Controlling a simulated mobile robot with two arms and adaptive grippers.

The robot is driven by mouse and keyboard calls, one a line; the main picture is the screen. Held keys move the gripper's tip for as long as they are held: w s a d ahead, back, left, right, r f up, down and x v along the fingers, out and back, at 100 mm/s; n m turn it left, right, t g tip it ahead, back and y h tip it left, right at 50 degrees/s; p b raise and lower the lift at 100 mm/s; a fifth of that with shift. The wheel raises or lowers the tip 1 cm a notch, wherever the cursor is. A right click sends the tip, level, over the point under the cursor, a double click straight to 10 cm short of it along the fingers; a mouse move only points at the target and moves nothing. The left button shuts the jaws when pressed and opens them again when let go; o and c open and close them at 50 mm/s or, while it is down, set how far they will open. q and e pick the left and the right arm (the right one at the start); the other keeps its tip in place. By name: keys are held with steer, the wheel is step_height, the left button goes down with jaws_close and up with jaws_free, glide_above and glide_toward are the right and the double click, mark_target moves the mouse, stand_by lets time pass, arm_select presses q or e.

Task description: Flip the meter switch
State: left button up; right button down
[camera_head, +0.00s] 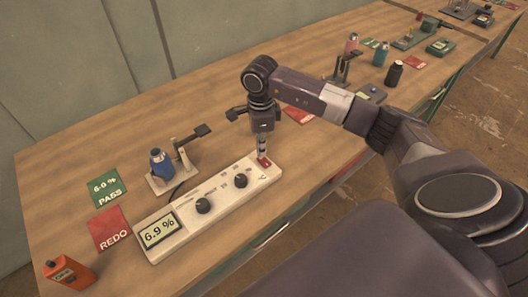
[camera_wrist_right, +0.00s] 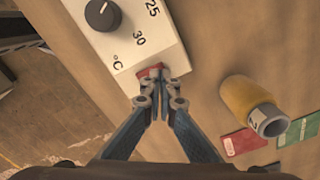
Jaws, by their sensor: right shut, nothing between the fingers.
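The meter (camera_head: 190,210) is a long white panel on the wooden bench, with a display reading 6.9 % (camera_head: 159,231) and two black knobs. Its small red switch (camera_head: 264,162) is at the right end, near the °C mark. The switch also shows in the right wrist view (camera_wrist_right: 150,70), partly covered by the fingers. My right gripper (camera_head: 263,153) points down at the switch, its fingers shut and empty. In the wrist view the fingertips (camera_wrist_right: 158,92) are right at the switch; I cannot tell whether they touch it. My left gripper is not in view.
A blue bottle (camera_head: 161,164) sits on a stand behind the meter. A green PASS card (camera_head: 106,188), a red REDO card (camera_head: 109,229) and an orange device (camera_head: 69,274) are at the left. More stations line the bench's far end.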

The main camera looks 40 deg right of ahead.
mark_target(261, 158)
steer(key=shift+f+b, duration=0.85)
steer(key=shift+f, duration=0.2)
stand_by(0.4)
steer(key=shift+r+p, duration=2.05)
steer(key=shift+r, duration=1.5)
steer(key=shift+a+f, duration=0.1)
